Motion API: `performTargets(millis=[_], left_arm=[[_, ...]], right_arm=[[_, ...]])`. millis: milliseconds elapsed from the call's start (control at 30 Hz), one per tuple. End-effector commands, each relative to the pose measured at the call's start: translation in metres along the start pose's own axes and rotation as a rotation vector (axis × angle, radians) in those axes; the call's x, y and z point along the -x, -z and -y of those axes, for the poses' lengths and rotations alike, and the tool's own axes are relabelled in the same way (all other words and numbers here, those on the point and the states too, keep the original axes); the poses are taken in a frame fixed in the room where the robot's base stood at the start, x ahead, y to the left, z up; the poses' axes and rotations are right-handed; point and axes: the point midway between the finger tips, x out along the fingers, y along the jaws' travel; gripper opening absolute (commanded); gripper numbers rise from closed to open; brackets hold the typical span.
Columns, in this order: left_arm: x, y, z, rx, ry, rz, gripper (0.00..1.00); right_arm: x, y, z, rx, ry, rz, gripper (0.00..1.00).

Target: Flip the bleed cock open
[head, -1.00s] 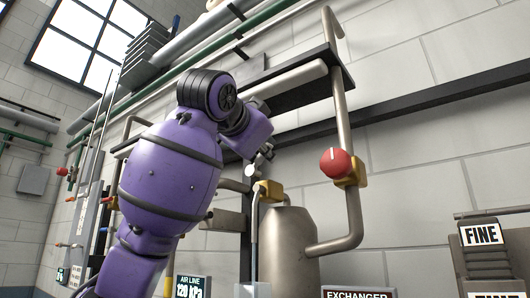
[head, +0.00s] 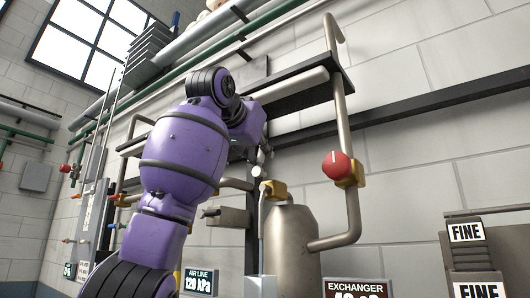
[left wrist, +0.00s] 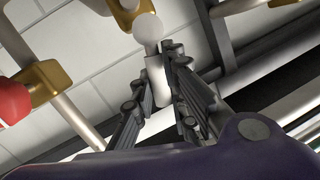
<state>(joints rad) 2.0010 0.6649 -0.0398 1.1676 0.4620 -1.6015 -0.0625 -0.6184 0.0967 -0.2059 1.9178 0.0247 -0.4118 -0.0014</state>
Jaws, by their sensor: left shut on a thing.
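The bleed cock's brass body (head: 274,190) sits on a pipe above the grey vessel, and it also shows at the top of the left wrist view (left wrist: 128,12). Its pale, ball-ended lever (left wrist: 156,80) stands between my left gripper's fingers in the left wrist view, with the ball beyond the fingertips. My left gripper (left wrist: 158,68) is shut on that lever. In the head view the pale end (head: 258,171) shows just below my purple wrist, which hides most of the fingers. My right gripper is in neither view.
A red round knob (head: 337,165) on a brass valve stands to the right on a vertical pipe. The grey vessel (head: 291,250) is below the cock. A dark shelf with pipes (head: 300,92) runs above. Signs (head: 357,288) line the bottom edge.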

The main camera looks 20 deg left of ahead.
Motion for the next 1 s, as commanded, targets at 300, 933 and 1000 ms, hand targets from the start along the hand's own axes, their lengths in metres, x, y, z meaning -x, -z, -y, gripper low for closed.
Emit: performTargets(millis=[300, 933, 1000], left_arm=[[-0.003, -0.002, 0.009, 0.182, -0.037, 0.042, 0.00], [-0.003, -0.002, 0.013, 0.259, -0.049, 0.054, 0.00], [-0.003, -0.002, 0.013, 0.259, -0.049, 0.054, 0.00]], right_arm=[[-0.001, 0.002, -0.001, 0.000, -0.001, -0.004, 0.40], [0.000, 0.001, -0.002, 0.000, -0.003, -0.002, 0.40], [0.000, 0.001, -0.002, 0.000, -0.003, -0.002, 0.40]])
